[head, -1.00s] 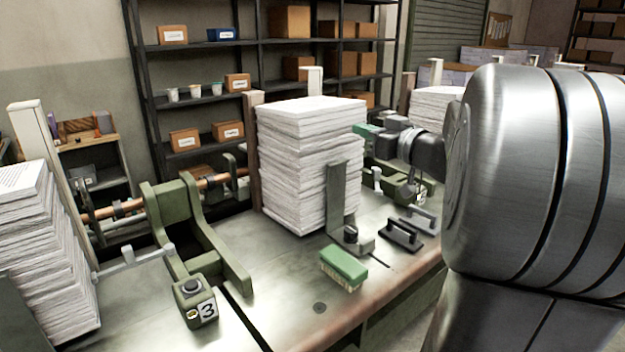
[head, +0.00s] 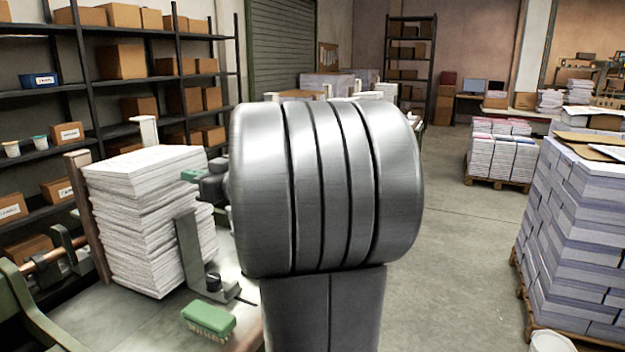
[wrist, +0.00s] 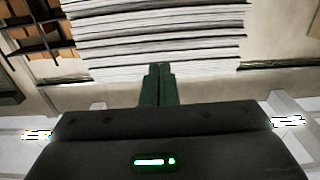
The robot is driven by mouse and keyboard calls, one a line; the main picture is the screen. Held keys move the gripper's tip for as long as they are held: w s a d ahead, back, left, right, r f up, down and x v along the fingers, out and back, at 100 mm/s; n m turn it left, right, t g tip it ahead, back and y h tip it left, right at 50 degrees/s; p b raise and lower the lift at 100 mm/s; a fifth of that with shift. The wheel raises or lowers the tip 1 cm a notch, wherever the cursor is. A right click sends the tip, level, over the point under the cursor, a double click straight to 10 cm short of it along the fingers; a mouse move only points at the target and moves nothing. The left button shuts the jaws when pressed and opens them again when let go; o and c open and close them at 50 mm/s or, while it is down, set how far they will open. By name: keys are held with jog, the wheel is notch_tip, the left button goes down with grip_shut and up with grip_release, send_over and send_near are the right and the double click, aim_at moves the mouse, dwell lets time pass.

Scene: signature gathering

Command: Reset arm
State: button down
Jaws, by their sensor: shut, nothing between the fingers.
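My gripper (wrist: 160,72) is shut and empty in the wrist view, its dark green fingers together in front of its black body. Beyond the fingers a stack of white paper (wrist: 160,40) fills the top of that view; I cannot tell the exact gap. In the head view my gripper (head: 190,175) shows small at the right of the tall white paper stack (head: 140,225) on the bench. My large silver arm link covers the middle of the head view and hides most of the arm behind it.
A green brush (head: 208,319) lies near the bench's front edge, by an upright metal bracket (head: 189,255). Shelves with boxes (head: 120,60) stand behind. A pallet of stacked paper (head: 575,240) stands at right. The floor (head: 450,240) between is clear.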

jog(key=shift+p+x, duration=0.75)
jog(key=shift+x, duration=0.6)
jog(key=shift+d+f, duration=0.1)
jog(key=shift+d, duration=0.05)
